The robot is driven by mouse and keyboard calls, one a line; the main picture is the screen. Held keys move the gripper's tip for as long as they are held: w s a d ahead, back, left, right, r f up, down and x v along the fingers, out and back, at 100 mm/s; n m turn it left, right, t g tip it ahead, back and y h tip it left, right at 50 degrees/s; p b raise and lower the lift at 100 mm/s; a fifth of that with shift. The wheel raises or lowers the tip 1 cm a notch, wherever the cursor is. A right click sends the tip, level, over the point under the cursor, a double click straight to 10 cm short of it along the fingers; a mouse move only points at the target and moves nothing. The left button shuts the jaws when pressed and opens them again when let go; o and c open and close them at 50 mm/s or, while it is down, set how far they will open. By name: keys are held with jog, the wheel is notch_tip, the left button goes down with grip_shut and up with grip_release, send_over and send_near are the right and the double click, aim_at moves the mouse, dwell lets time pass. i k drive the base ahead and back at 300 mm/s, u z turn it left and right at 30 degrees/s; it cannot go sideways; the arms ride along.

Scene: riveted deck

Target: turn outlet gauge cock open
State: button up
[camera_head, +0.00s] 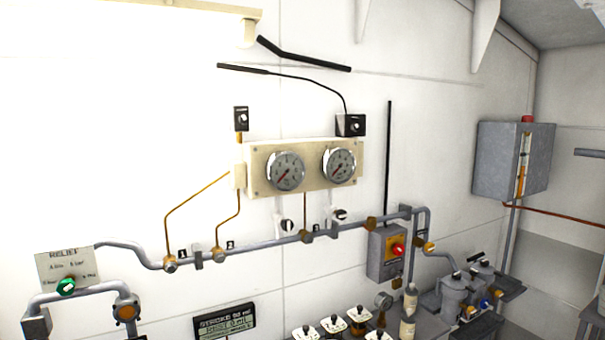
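Two round gauges, left (286,171) and right (339,165), sit on a cream panel (264,188) on the white wall. Below them are two small black knobs on pale plates, one at left (287,226) and one at right (340,214). Two brass fittings, left (170,264) and right (217,255), are on the grey pipe, with thin brass lines rising from them toward the panel. Small black tags are beside these fittings, too small to read. I cannot tell which part is the outlet gauge cock, or its position. My gripper is not in view.
A grey box with a red knob (398,249) is on the wall right of the gauges. A green knob (66,287) is by the RELIEF sign (65,266). A dark display (225,322) and several white-plated switches are low in front. A grey cabinet (512,160) hangs at right.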

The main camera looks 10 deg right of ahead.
aim_at(342, 214)
jog(key=z, duration=0.75)
jog(key=k, duration=0.1)
jog(key=u, duration=3.05)
jog(key=k, duration=1.4)
jog(key=z, duration=0.95)
jog(key=i, duration=1)
jog(key=z, duration=0.05)
